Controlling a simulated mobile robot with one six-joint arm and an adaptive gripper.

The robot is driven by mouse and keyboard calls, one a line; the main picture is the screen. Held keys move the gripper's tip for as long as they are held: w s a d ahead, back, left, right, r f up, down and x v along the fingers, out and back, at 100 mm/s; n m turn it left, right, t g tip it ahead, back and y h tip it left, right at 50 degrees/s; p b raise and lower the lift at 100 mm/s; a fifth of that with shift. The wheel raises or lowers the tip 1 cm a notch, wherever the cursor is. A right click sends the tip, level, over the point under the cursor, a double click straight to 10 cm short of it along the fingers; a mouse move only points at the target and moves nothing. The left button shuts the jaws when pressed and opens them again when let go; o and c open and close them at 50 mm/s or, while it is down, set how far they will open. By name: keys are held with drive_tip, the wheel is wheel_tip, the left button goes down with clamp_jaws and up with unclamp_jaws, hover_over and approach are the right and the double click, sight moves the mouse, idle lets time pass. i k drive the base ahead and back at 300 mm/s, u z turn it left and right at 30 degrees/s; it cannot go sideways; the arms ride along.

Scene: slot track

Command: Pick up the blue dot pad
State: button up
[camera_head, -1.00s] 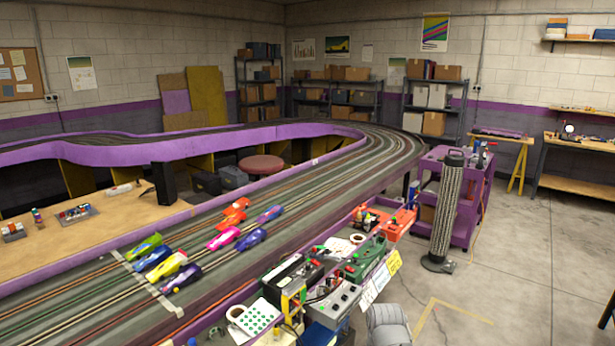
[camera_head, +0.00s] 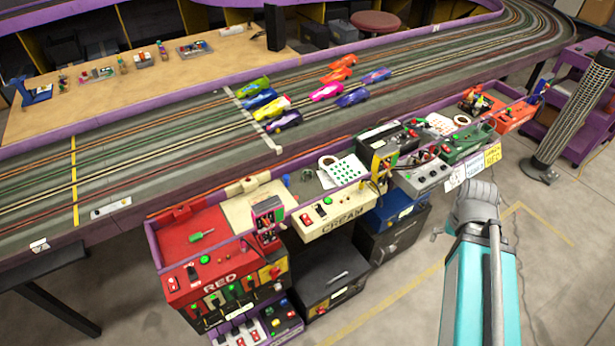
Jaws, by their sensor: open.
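A white pad with green dots (camera_head: 345,170) lies in the cream-fronted tray (camera_head: 334,219) beside the track, next to a roll of white tape (camera_head: 326,161). I see no pad with dots that are clearly blue. My arm rises at the lower right as a teal link with a grey joint, right of the trays. My gripper itself cannot be made out.
A green box (camera_head: 466,143) and an orange tray (camera_head: 515,117) are farther right. Several small cars stand on the slot track (camera_head: 150,133). Dark cases (camera_head: 328,278) stand below the trays.

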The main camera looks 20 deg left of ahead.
sight(286, 178)
drive_tip(key=u, duration=0.7)
drive_tip(key=k, duration=0.55)
drive_tip(key=u, duration=0.4)
drive_tip(key=i, duration=0.5)
drive_tip(key=u, duration=0.05)
